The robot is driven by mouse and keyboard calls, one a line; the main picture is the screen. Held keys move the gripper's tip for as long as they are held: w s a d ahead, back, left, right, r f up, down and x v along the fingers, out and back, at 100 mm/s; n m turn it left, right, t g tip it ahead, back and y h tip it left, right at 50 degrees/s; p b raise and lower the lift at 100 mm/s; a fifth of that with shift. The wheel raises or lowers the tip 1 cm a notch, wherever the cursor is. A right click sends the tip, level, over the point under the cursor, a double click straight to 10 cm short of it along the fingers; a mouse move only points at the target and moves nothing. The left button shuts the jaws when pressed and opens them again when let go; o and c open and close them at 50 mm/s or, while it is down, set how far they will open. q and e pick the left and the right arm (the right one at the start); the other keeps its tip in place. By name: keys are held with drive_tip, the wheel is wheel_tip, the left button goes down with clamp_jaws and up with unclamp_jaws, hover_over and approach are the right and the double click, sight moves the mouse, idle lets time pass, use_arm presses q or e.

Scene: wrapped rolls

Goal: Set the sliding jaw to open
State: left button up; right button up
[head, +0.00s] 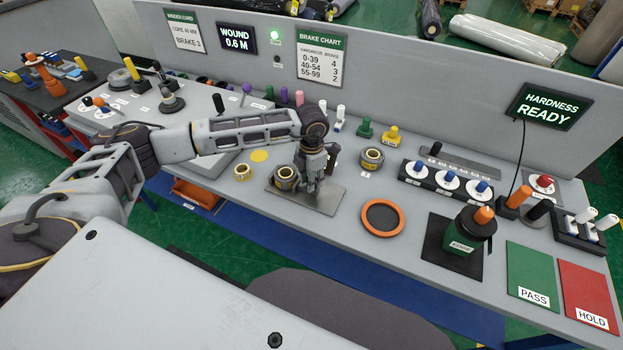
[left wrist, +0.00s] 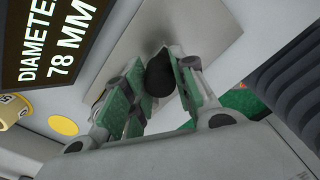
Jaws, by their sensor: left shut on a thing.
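A flat metal plate (head: 325,200) lies on the grey bench, with a wrapped roll (head: 286,178) at its left side. My left gripper (head: 314,188) is over the plate, just right of the roll, pointing down. In the left wrist view its green-padded fingers (left wrist: 165,78) are closed around a black knob (left wrist: 158,76), which stands over the bare metal plate (left wrist: 190,32). The knob looks like the handle of the sliding jaw; the jaw itself is mostly hidden by my gripper. A dark display (left wrist: 62,38) beside it reads DIAMETER 78 MM. My right gripper is not in view.
Another roll (head: 371,158) stands right of the plate, and a small yellow roll (head: 242,172) stands left. An orange ring (head: 382,217) lies in front. Row of coloured pegs (head: 299,98) stands behind. Green PASS (head: 533,271) and red HOLD (head: 590,290) mats lie at right.

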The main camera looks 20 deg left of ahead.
use_arm(q)
clamp_jaws()
drive_tip(key=shift+s+d+b, duration=0.1)
drive_tip(key=shift+d+b, duration=0.45)
drive_tip(key=shift+d, duration=0.75)
drive_tip(key=o, duration=1.1)
unclamp_jaws()
drive_tip(key=shift+d, duration=0.15)
drive_tip(key=shift+c, duration=0.2)
drive_tip(key=shift+r, duration=0.15)
wheel_tip(320, 180, up, 12)
